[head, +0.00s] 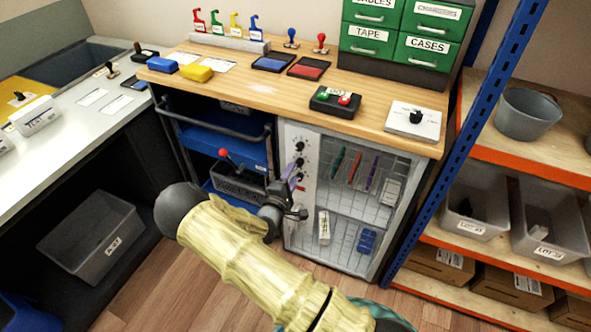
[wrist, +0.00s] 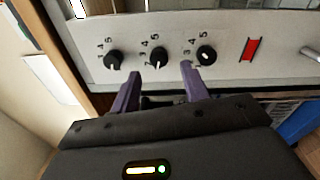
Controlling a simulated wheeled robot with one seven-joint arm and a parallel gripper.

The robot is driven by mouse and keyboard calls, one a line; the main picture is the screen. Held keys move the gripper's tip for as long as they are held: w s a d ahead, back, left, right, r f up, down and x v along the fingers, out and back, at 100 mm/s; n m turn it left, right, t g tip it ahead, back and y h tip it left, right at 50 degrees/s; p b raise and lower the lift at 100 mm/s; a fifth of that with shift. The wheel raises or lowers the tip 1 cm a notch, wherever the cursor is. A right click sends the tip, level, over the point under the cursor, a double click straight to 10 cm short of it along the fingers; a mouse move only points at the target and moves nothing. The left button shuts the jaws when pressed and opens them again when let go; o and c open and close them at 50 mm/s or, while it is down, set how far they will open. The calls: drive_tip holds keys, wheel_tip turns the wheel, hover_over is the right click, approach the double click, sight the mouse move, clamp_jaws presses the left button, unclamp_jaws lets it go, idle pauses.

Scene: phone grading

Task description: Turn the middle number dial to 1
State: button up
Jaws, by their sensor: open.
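The middle number dial (wrist: 158,57) is a black round knob on a pale panel (wrist: 255,75), with a white mark near its lower edge in the wrist view. A similar dial (wrist: 113,58) sits on its left and another (wrist: 206,54) on its right. Small printed digits stand around them. My gripper (wrist: 160,70) is open, its two purple fingers apart below the middle dial, with the dial lined up between them. I cannot tell whether either finger touches it. In the head view my gripper (head: 297,180) is at the panel's dial strip and hides its lower part.
The wooden counter (head: 240,90) is above.

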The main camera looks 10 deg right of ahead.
drive_tip(key=v, duration=1.3)
